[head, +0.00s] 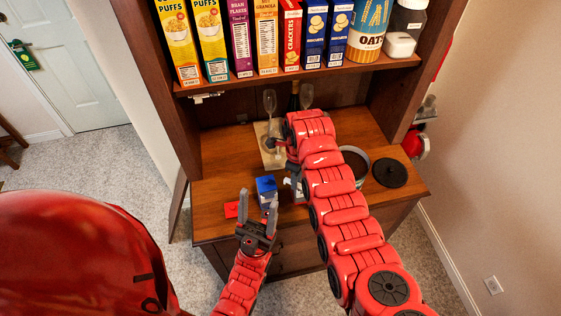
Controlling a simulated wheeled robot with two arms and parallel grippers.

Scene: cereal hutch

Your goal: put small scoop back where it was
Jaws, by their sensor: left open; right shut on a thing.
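My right arm reaches over the counter, and its gripper (295,186) is low at the left side of the arm, mostly hidden by my own links. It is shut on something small. A pale bit shows there, but I cannot make out the scoop clearly. My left gripper (258,203) is open and empty, its fingers apart, in front of a blue box (266,186). A round container (355,163) with dark contents stands open right of my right arm, partly hidden by it. A black round lid (391,172) lies to its right.
A small red item (236,209) is left of the blue box. Stemmed glasses (269,101) and a dark bottle (295,97) stand at the back, near a pale board (268,157). Cereal boxes and jars fill the shelf (350,78) above. The counter's left part (218,165) is clear.

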